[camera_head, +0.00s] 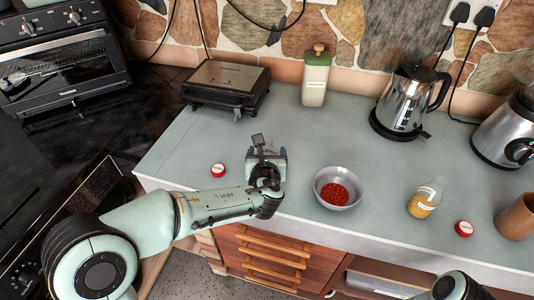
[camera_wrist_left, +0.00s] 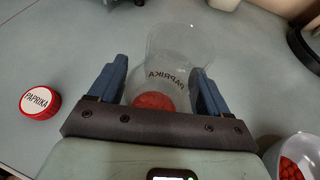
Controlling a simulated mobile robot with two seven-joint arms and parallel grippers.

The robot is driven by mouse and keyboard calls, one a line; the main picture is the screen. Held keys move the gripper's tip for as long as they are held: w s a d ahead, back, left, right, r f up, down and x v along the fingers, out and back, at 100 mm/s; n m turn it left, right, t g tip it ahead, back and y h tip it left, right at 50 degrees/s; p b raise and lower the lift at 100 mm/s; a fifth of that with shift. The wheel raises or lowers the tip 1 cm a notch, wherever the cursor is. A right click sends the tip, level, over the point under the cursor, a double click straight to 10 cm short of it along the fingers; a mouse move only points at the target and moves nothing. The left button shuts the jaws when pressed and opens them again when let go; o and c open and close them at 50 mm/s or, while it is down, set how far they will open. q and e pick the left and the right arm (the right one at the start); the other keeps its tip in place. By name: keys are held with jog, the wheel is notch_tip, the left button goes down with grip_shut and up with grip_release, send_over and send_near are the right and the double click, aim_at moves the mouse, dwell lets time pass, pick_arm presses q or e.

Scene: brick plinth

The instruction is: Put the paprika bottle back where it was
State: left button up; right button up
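The clear paprika bottle (camera_wrist_left: 180,62), with black PAPRIKA lettering and a little red content at its near end, is between the blue fingers of my left gripper (camera_wrist_left: 158,88). Both fingers appear to press its sides. In the head view my left gripper (camera_head: 268,155) is over the counter's front left part, and the bottle is hard to make out there. I cannot tell whether the bottle touches the counter. The red-rimmed paprika lid (camera_wrist_left: 40,102) lies flat to the left of the gripper; it also shows in the head view (camera_head: 218,170). My right gripper is out of view.
A grey bowl (camera_head: 334,200) with red contents stands right of the left gripper. Farther right are a yellow-filled bottle (camera_head: 424,200), another red lid (camera_head: 464,228) and a brown cup (camera_head: 516,218). A grill (camera_head: 226,82), a green-white bottle (camera_head: 315,78) and a kettle (camera_head: 404,100) stand behind.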

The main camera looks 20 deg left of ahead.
pick_arm(q)
jog(key=shift+o, duration=0.6)
jog(key=shift+r, duration=0.1)
jog(key=shift+r+p, duration=0.2)
jog(key=shift+p, duration=0.1)
jog(key=v, duration=1.2)
jog(key=shift+f, duration=0.15)
